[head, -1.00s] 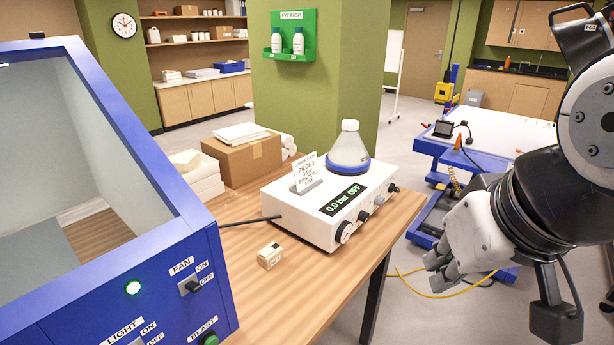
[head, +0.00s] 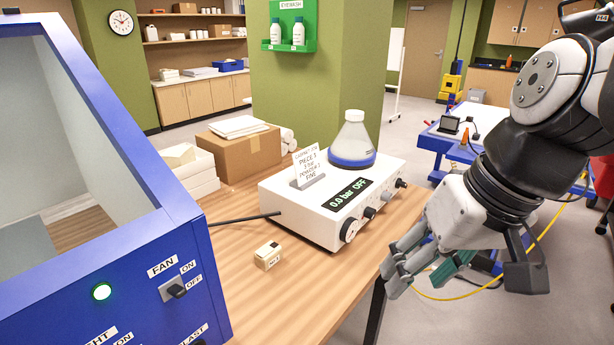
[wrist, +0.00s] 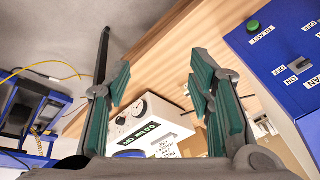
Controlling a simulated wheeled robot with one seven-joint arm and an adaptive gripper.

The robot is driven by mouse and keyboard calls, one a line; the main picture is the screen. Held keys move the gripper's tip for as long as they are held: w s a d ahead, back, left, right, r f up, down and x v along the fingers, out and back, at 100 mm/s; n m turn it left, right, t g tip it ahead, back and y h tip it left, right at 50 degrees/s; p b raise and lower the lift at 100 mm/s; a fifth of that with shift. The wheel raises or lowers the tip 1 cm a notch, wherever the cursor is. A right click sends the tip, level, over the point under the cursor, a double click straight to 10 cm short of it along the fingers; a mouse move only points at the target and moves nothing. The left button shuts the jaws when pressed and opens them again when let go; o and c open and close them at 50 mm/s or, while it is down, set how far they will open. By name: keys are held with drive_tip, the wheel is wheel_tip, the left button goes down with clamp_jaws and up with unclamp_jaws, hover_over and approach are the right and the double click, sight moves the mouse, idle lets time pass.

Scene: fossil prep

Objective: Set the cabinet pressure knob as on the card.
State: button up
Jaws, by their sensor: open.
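The white pressure unit (head: 300,220) stands on the wooden table, its display (head: 348,194) reading "0.0 bar OFF". A large dark knob (head: 349,231) sits at the left of its front face, with smaller knobs (head: 370,213) to the right. The card (head: 308,168) stands on top and shows "PIECE 3" and "FINE"; other lines are hard to read. My gripper (head: 412,268) is open and empty, to the right of the unit and apart from it. In the wrist view, the unit (wrist: 170,112) shows upside down between the open fingers (wrist: 160,95).
A small beige block (head: 267,256) lies on the table in front. The blue cabinet (head: 150,245) with a lit green lamp is at left. A cardboard box (head: 243,155) is behind. A yellow cable (head: 490,287) lies on the floor.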

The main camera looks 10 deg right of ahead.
drive_tip(key=w+f+g+y+b, duration=0.1)
drive_tip(key=w+f+y+b, duration=0.4)
drive_tip(key=w+f, duration=0.4)
drive_tip(key=m+t+y+b, duration=0.2)
drive_tip(key=t+y+b, duration=0.3)
drive_tip(key=t+b, duration=0.9)
approach(374, 215)
drive_tip(key=w+a+g+b, duration=0.1)
drive_tip(key=w+a, duration=0.1)
drive_tip(key=w+a+r+g+b, duration=0.1)
drive_tip(key=w, duration=0.1)
drive_tip(key=w+a+r+g+b, duration=0.1)
drive_tip(key=w+a+b, duration=0.1)
drive_tip(key=w, duration=0.1)
drive_tip(key=shift+w+a, duration=0.15)
drive_tip(key=shift+a, duration=0.2)
clamp_jaws()
